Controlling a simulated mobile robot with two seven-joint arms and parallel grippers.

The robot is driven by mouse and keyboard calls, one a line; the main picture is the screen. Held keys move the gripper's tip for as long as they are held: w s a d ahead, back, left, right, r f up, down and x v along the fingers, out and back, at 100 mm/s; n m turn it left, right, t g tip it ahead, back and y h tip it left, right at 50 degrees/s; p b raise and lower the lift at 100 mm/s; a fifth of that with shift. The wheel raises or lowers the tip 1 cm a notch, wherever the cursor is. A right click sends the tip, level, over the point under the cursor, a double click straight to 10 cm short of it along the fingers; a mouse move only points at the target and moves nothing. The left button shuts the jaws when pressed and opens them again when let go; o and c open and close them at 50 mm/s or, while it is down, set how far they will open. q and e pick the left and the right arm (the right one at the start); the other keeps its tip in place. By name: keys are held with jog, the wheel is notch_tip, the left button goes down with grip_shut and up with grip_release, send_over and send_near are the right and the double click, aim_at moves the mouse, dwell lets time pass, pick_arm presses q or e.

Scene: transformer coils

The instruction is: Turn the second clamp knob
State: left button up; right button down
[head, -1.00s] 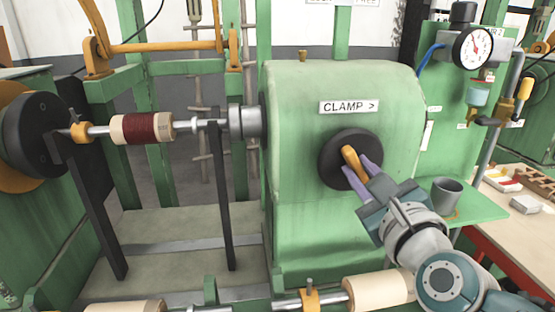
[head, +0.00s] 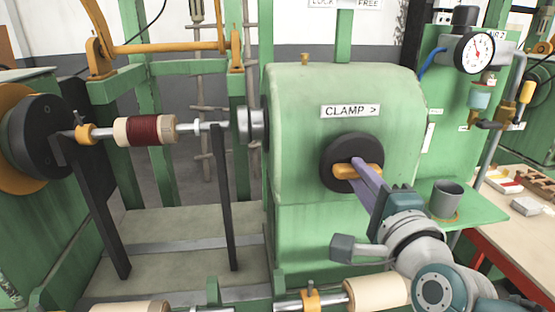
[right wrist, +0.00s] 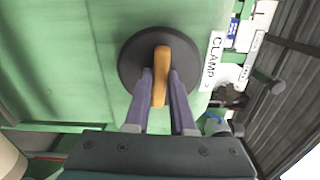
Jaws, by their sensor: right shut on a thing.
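The clamp knob is a black round disc (head: 335,150) with an orange bar handle (head: 345,171), on the green housing under the "CLAMP >" label (head: 350,111). My right gripper (head: 361,172) has its purple fingers on either side of the orange bar and is shut on it. The bar lies nearly level in the head view. In the right wrist view the bar (right wrist: 161,75) stands between the two fingers of my right gripper (right wrist: 160,92), in front of the black disc (right wrist: 135,60). My left gripper does not show.
A spindle carrying a dark red coil (head: 146,130) runs left of the green housing (head: 300,220). A grey cup (head: 446,197) stands on a green shelf to the right, near a pressure gauge (head: 474,52). A second spindle with a pale roll (head: 377,293) lies in front.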

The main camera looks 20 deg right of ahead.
jog(key=n+p, duration=0.2)
jog(key=n, duration=1.6)
jog(key=shift+d+f+n, duration=0.1)
jog(key=shift+d+n, duration=0.05)
jog(key=shift+n, duration=0.45)
jog(key=c, duration=0.8)
grip_release()
jog(key=shift+o, duration=0.2)
jog(key=shift+s, duration=0.2)
